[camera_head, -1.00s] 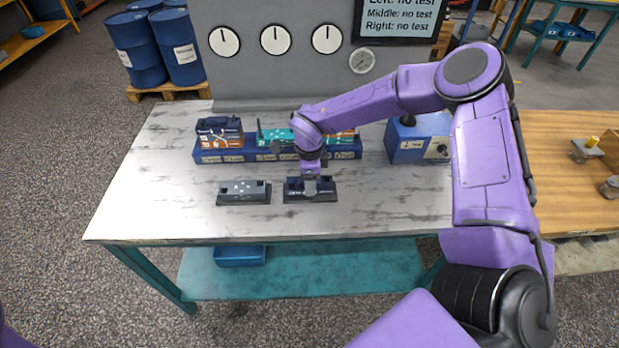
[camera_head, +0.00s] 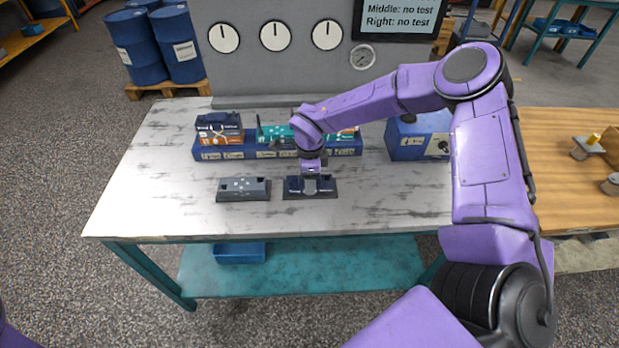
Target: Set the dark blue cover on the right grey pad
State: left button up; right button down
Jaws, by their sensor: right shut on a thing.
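My right gripper (camera_head: 311,183) points down and is shut on the dark blue cover (camera_head: 295,183). The cover is at the right grey pad (camera_head: 310,196) on the table; whether it touches the pad I cannot tell. The fingers hide the middle of the cover. The left grey pad (camera_head: 244,196) lies to the left with a grey part with light dots (camera_head: 243,185) on it. My left gripper is not in view.
Behind the pads a long blue rack (camera_head: 220,153) holds orange and teal assemblies. A blue box (camera_head: 418,138) stands at the right rear. A grey panel with dials (camera_head: 276,60) rises at the back. The table (camera_head: 160,190) is clear at left and front.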

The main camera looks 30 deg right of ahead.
jog(key=shift+f, duration=0.15)
jog(key=shift+c, duration=1.6)
grip_release()
